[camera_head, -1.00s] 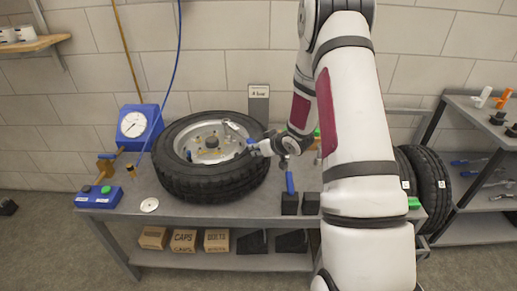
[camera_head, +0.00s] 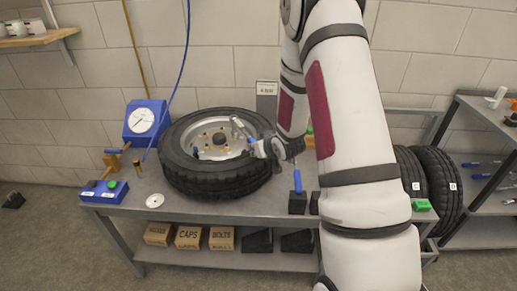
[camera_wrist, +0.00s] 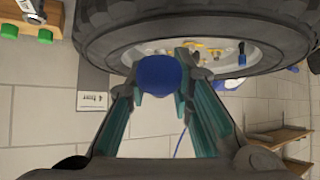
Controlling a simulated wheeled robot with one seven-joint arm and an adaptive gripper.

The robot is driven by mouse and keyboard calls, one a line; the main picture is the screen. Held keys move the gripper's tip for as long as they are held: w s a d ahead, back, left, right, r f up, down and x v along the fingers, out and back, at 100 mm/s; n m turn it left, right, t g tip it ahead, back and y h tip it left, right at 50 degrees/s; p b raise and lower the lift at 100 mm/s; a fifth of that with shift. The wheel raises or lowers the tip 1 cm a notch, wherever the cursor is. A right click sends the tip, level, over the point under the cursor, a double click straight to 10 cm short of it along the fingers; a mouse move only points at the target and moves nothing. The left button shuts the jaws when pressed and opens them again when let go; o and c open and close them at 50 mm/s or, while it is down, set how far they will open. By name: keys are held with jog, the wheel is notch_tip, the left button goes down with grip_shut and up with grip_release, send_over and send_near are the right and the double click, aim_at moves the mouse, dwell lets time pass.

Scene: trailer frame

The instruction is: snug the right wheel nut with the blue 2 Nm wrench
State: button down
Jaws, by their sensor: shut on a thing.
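The tyre and wheel (camera_head: 215,180) lie flat on the bench, with brass-coloured nuts around the silver hub (camera_head: 212,138). My gripper (camera_head: 258,147) is over the right side of the tyre. In the wrist view my gripper (camera_wrist: 160,80) is shut on a blue handle (camera_wrist: 158,74), seen end-on between the fingers. The silver end of the wrench (camera_head: 238,127) points toward the wheel's upper right. I cannot tell whether it touches a nut. A small blue piece (camera_wrist: 242,54) stands inside the rim in the wrist view.
A blue-handled tool (camera_head: 297,178) stands in a black block right of the wheel. A blue gauge box (camera_head: 145,122) and a blue button box (camera_head: 104,192) are at the left. A small sign (camera_head: 266,89) stands behind. Spare tyres (camera_head: 440,185) are at the right.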

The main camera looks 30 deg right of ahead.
jog(key=shift+w+a+f+m+h+b, duration=0.15)
jog(key=shift+a+m+h+b, duration=0.2)
jog(key=shift+a, duration=0.3)
jog(key=shift+w+a+r+m+h+b, duration=0.1)
jog(key=shift+a+m+h+b, duration=0.15)
jog(key=shift+a+b, duration=0.25)
jog(key=shift+a+m, duration=0.3)
jog(key=shift+a, duration=0.25)
jog(key=shift+a+h, duration=0.1)
jog(key=shift+h, duration=0.2)
jog(key=shift+w+a+m+g+h+b, duration=0.2)
jog(key=shift+a+m+h+b, duration=0.1)
jog(key=shift+a, duration=0.25)
jog(key=shift+w+a+m+g+h+b, duration=0.1)
jog(key=shift+w+a+m+h+b, duration=0.15)
jog(key=shift+a, duration=0.3)
jog(key=shift+w+a+m+g+h+b, duration=0.15)
jog(key=shift+a+m+b, duration=0.15)
jog(key=shift+a, duration=0.25)
